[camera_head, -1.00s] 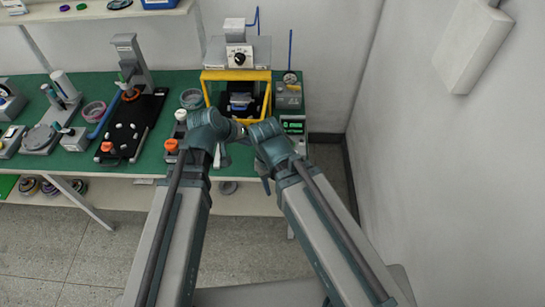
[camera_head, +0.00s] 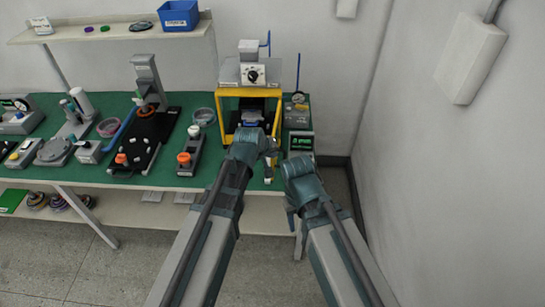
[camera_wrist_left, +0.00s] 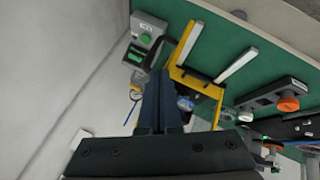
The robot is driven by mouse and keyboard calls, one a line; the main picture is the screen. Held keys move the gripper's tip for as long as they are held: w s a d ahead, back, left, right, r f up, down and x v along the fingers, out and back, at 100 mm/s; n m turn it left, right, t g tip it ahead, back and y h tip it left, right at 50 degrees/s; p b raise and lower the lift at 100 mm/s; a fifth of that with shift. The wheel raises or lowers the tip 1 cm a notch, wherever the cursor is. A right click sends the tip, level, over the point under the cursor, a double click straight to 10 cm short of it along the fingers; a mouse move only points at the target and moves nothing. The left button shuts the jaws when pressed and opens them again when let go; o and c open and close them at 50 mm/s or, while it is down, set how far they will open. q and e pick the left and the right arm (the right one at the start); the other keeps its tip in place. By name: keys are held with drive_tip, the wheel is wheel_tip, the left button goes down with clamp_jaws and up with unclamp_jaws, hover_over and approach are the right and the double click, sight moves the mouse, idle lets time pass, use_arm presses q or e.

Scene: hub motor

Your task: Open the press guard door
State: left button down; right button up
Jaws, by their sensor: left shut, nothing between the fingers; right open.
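The press (camera_head: 253,72) stands at the right end of the green bench, with a dial on its grey top. Its yellow guard frame (camera_head: 224,115) surrounds a dark opening with a small blue-and-white piece inside. I cannot tell how far the guard door stands open. My left gripper (camera_head: 271,158) is in front of the frame's lower right side. In the left wrist view its dark fingers (camera_wrist_left: 163,98) are together and empty, beside the yellow frame (camera_wrist_left: 208,88); contact is unclear. My right gripper (camera_head: 291,212) is lower, before the bench edge, open, its fingers mostly hidden by my arm.
A box with a green display (camera_head: 300,141) and a gauge (camera_head: 298,98) stand right of the press. An orange-capped fixture (camera_head: 186,160) and a black plate fixture (camera_head: 150,135) stand left. The wall (camera_head: 440,150) bounds the right side.

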use_arm(q)
drive_tip(key=b+x, duration=0.5)
drive_tip(key=x, duration=0.3)
drive_tip(key=shift+b, duration=0.3)
drive_tip(key=shift+d, duration=0.1)
drive_tip(key=w+d, duration=0.1)
drive_tip(key=d, duration=0.6)
drive_tip(key=shift+d, duration=0.2)
drive_tip(key=shift+r, duration=0.15)
